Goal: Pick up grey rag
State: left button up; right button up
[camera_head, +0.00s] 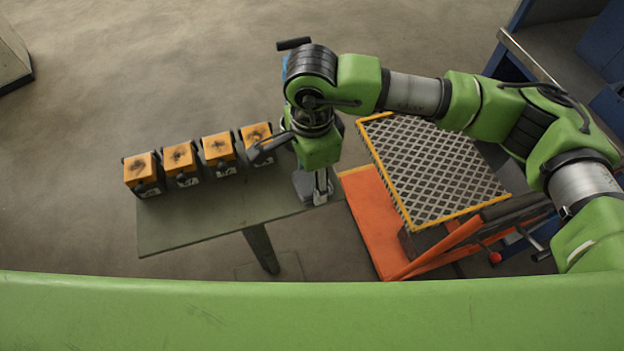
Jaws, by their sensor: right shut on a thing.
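The grey rag (304,186) is a small dark grey patch at the right end of the green table, beneath my right gripper (320,196). My right arm reaches in from the right and the gripper points down, its fingers shut on the rag. The wrist and gripper hide part of the rag. I cannot tell whether the rag is clear of the tabletop. My left gripper is not in view.
Several orange-topped blocks (179,157) stand in a row along the far edge of the green table (215,222). An orange lift cart (372,215) with a mesh-topped platform (430,165) stands right of it. Blue shelving (510,65) is at the upper right. The table's front left is clear.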

jog(key=shift+r, duration=0.1)
jog(key=shift+r+b, duration=0.5)
jog(key=shift+b, duration=0.2)
jog(key=shift+w+r+b, duration=0.1)
jog(key=shift+r+b, duration=0.5)
jog(key=shift+r, duration=0.05)
jog(key=s+a+r+b, duration=0.4)
jog(key=s+r, duration=0.6)
jog(key=s, duration=0.3)
jog(key=shift+s+a+r+b, duration=0.15)
jog(key=shift+a+r+b, duration=0.2)
jog(key=shift+a, duration=0.2)
jog(key=shift+f, duration=0.1)
jog(key=shift+o, duration=0.6)
